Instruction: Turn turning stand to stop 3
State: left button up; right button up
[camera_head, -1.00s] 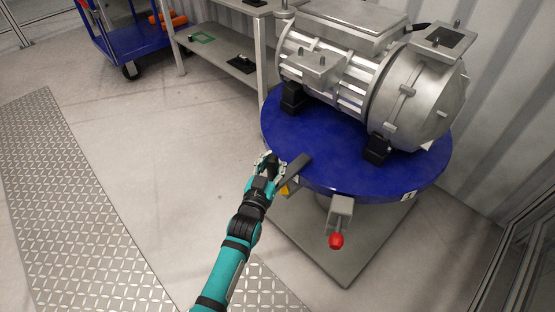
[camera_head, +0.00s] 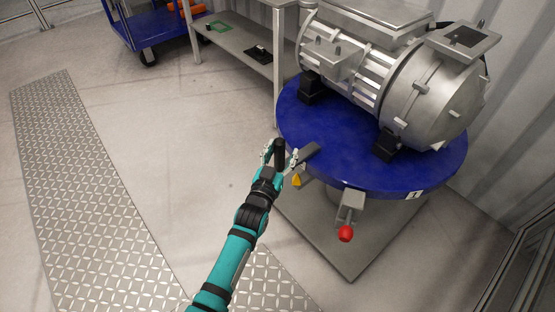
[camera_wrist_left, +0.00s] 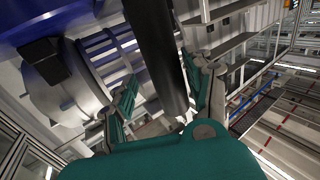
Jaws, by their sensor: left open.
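The turning stand (camera_head: 330,165) has a round blue top that carries a grey motor (camera_head: 385,75). A label reading 1 (camera_head: 415,194) is on its right front rim. A dark handle (camera_head: 303,155) sticks out from the rim at the front left, and a yellow pointer (camera_head: 296,181) sits just below it. A red-knobbed lever (camera_head: 346,233) hangs at the front. My left gripper (camera_head: 279,155) is open at the handle's outer end. In the left wrist view the dark bar of the handle (camera_wrist_left: 157,50) runs between the open fingers (camera_wrist_left: 165,100); contact cannot be told. My right gripper is not in view.
A metal shelf (camera_head: 240,60) stands behind the stand at the left, with a blue cart (camera_head: 150,25) beyond it. The stand has a square grey base plate (camera_head: 320,235). Chequer plate (camera_head: 80,190) lies at the left; the floor between is clear.

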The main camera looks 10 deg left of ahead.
pick_arm(q)
jog(key=v, duration=1.2)
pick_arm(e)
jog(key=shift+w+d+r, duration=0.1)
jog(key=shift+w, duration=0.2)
